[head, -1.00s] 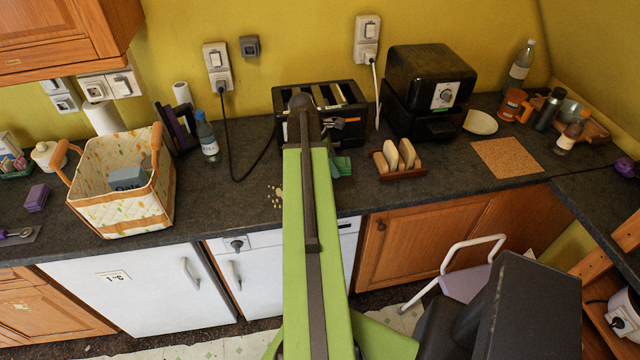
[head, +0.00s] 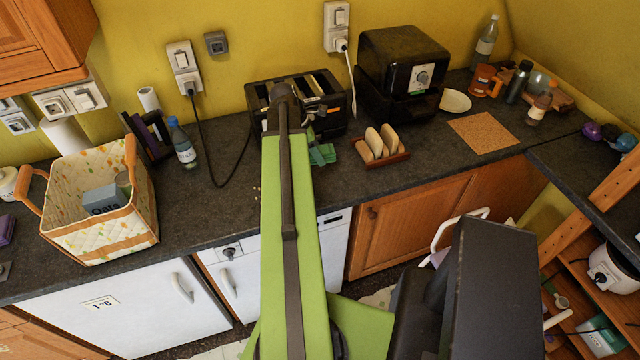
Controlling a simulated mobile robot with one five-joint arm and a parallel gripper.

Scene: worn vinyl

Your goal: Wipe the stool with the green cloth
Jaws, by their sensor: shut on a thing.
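The green cloth (head: 323,154) is a small bunched patch just above or on the counter in front of the toaster. My gripper (head: 312,136) is at the cloth, shut on it. My own arm hides most of the jaws, and I cannot tell whether the cloth touches the counter. The stool (head: 447,224) stands on the floor in front of the wooden cupboard, right of my arm. A bit of its white tube frame shows. My own dark body part hides most of its seat.
On the dark counter (head: 222,205) stand a black toaster (head: 262,100), a toast rack (head: 381,158), a black oven-like box (head: 405,60), a cork mat (head: 484,133), a bottle (head: 182,148) and a patterned basket (head: 105,225). Wooden shelves (head: 590,205) stand at the right.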

